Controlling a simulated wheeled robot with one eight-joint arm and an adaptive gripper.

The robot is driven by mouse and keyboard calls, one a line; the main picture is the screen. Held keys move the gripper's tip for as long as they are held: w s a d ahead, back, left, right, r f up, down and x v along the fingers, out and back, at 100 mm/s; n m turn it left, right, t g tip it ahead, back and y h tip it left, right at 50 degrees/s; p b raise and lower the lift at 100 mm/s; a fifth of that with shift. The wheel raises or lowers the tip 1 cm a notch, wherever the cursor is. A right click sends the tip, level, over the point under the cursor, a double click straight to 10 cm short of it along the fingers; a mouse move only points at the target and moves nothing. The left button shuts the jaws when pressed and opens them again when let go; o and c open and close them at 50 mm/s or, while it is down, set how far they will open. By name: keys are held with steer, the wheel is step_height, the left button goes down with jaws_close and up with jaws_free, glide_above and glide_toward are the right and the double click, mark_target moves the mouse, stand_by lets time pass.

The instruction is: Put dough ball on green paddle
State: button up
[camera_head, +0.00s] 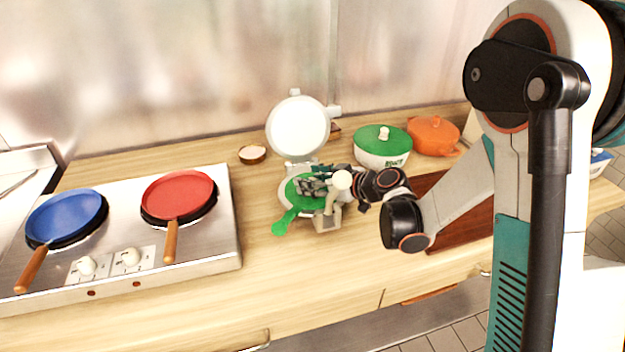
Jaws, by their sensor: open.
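The green paddle (285,222) lies on the lower plate of an open white press, its handle sticking out to the front left. My gripper (312,185) is open and reaches in from the right, low over the paddle, hiding part of its surface. A cream-white ball (342,180) shows beside my gripper, above a pale upright part at the press's front. I cannot tell whether this is the dough ball or the press's knob. No other dough ball is clearly visible; one may be hidden behind my fingers.
The press's round lid (298,128) stands raised behind the paddle. A small bowl (252,155) sits behind it to the left. A green-lidded pot (383,146) and an orange pot (434,136) stand right. A stove with blue (67,215) and red (178,196) pans is left.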

steer(key=shift+r, duration=0.2)
steer(key=p+v, duration=0.3)
steer(key=v, duration=0.9)
steer(key=shift+f, duration=0.15)
steer(key=shift+c, duration=0.5)
